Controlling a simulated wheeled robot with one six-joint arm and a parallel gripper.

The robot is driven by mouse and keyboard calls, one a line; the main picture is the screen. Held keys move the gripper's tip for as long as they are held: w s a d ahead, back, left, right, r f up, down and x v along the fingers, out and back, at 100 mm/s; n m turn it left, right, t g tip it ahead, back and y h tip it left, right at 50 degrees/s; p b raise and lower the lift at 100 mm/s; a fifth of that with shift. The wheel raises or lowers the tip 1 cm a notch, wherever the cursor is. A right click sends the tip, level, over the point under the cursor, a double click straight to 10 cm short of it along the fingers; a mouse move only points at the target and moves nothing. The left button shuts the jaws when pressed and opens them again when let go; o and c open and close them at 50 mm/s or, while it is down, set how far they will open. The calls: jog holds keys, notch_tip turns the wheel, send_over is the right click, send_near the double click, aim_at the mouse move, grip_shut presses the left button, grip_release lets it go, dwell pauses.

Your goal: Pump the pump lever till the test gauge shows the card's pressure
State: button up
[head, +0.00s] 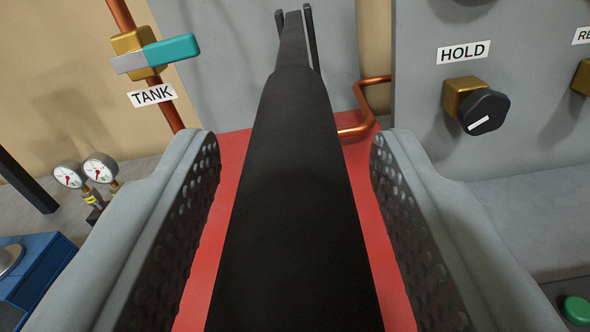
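The black pump lever (293,180) runs up the middle of the head view, its thick grip near me and its narrow end at a bracket at the top. My gripper (295,150) is open, with one finger on each side of the lever. Red shows in the gap on both sides, so neither finger appears to touch it. Two small round dial gauges, a left one (68,176) and a right one (100,168), stand at the left; their readings are too small to make out. I cannot tell whether either is the test gauge. No pressure card is in view.
A teal-handled valve (170,50) on a copper pipe stands above the TANK label (153,95). A black knob (482,112) sits under the HOLD label (463,52) on a grey panel. A blue box (40,275) is lower left, a green button (577,310) lower right.

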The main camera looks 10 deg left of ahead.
grip_shut()
jog(key=shift+w+r+g, duration=0.1)
jog(key=shift+r+g, duration=0.6)
jog(key=shift+r, duration=1.2)
jog(key=shift+o, duration=0.9)
grip_release()
jog(key=s+r, duration=0.2)
jog(key=s, duration=1.5)
jog(key=shift+s+r, duration=0.1)
